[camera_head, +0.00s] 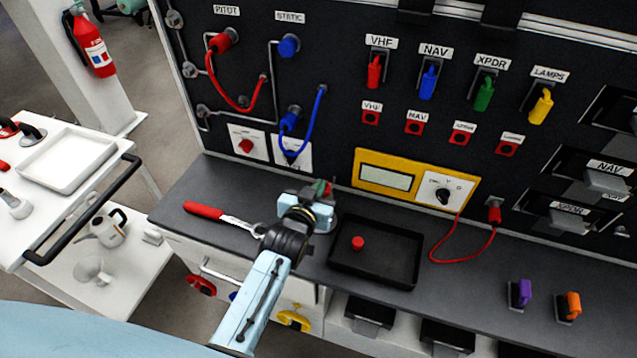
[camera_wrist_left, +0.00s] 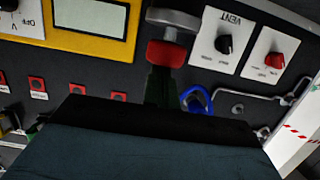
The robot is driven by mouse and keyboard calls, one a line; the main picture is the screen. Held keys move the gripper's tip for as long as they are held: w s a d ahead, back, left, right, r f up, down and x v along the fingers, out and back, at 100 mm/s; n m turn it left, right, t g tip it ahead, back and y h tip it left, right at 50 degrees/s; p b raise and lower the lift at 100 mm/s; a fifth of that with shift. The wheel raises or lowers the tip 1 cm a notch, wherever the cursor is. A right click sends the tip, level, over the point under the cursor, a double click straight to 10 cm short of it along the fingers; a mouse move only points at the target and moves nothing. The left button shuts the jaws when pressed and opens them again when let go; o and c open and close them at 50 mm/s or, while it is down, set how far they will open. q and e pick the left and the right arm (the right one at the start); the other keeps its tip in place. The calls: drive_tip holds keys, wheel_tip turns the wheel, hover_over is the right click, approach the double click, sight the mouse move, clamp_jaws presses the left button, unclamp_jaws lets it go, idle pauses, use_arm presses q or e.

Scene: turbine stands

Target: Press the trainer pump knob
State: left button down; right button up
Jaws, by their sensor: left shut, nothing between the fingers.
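A red knob (camera_head: 246,146) sits on a white plate on the black panel, left of centre in the head view. In the wrist view, which is upside down, this red knob (camera_wrist_left: 275,61) is at the right beside a black VENT knob (camera_wrist_left: 224,44). The label of the red knob's plate is too small to read. My left gripper (camera_head: 326,187) is shut and empty above the bench, to the right of and nearer than the red knob, apart from it. My right gripper is not in view.
A blue hose (camera_head: 318,115) hangs in front of the VENT plate. A black tray (camera_head: 375,272) with a red piece (camera_head: 358,243) and a red-handled tool (camera_head: 203,210) lie on the bench. A yellow-framed meter (camera_head: 388,178) is to the right.

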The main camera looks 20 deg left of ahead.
use_arm(q)
drive_tip(key=s+r+p, duration=0.3)
drive_tip(key=s+r, duration=0.2)
drive_tip(key=s, duration=0.4)
drive_tip(key=shift+s+a+r, duration=0.2)
drive_tip(key=shift+s+r, duration=0.15)
drive_tip(key=shift+s, duration=0.05)
idle(1.4)
